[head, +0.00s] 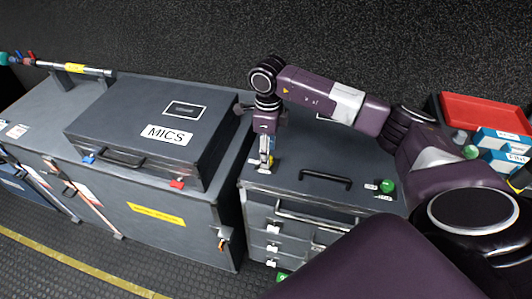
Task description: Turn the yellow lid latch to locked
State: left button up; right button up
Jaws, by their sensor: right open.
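A grey chest stands at center right, with a black handle (325,179) on its lid. My right gripper (266,158) points down over the front left corner of this lid. Its jaws are open. A small yellow piece, which looks like the yellow lid latch (264,168), shows at the fingertips between white labels. The fingers hide most of it, so I cannot tell which way it is turned or whether they touch it. A green knob (387,185) sits at the lid's front right corner. My left gripper is not in view.
A red tray (485,111) and blue-white boxes (500,138) are at far right. My right arm crosses above the lid.

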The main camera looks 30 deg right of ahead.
notch_tip(320, 180, down, 2)
jog(key=shift+w+f, duration=0.1)
jog(key=shift+w, duration=0.05)
jog(key=c, duration=1.2)
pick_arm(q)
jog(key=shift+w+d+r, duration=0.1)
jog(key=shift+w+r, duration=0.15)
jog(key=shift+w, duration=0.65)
pick_arm(e)
jog(key=shift+o, duration=0.2)
